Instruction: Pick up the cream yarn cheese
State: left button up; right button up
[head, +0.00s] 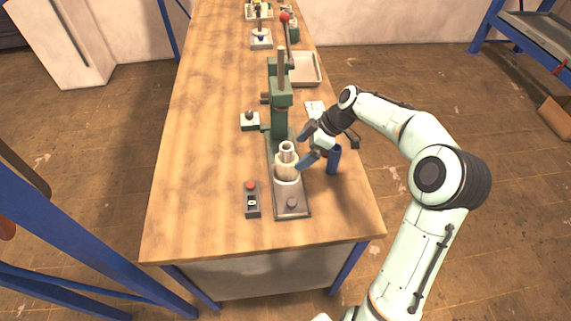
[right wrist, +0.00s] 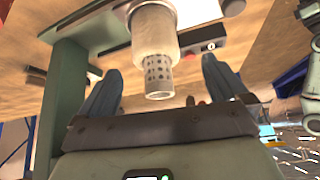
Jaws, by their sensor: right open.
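The cream yarn cheese (head: 286,168) stands upright on the base of the green press, with a pale tube (head: 287,148) sticking up from its top. In the right wrist view the cream yarn cheese (right wrist: 155,42) shows with a grey perforated tube end (right wrist: 158,82) between my fingers. My right gripper (head: 299,151) is open, reaching in from the right, its blue fingers on either side of the cheese's upper part. In the right wrist view my right gripper (right wrist: 160,85) shows a gap between fingers and cheese. My left gripper is not in view.
The green press (head: 280,112) rises just behind the cheese. A blue cylinder (head: 333,160) stands right of it, close to my gripper. A control box with a red button (head: 251,198) lies to the left. A tray (head: 304,69) sits farther back. The bench's left side is clear.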

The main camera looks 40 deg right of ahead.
aim_at(293, 158)
jog(key=shift+x, duration=1)
jog(key=x, duration=0.3)
jog(key=p+x, duration=0.1)
jog(key=x, duration=0.1)
jog(key=shift+w+d, duration=0.25)
jog(key=shift+d, duration=0.15)
jog(key=shift+w+a+f, duration=0.1)
jog(key=shift+f, duration=0.25)
jog(key=shift+c, duration=0.7)
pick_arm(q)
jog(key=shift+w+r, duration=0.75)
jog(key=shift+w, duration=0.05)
pick_arm(e)
jog(key=shift+r, duration=0.1)
jog(key=c, duration=0.9)
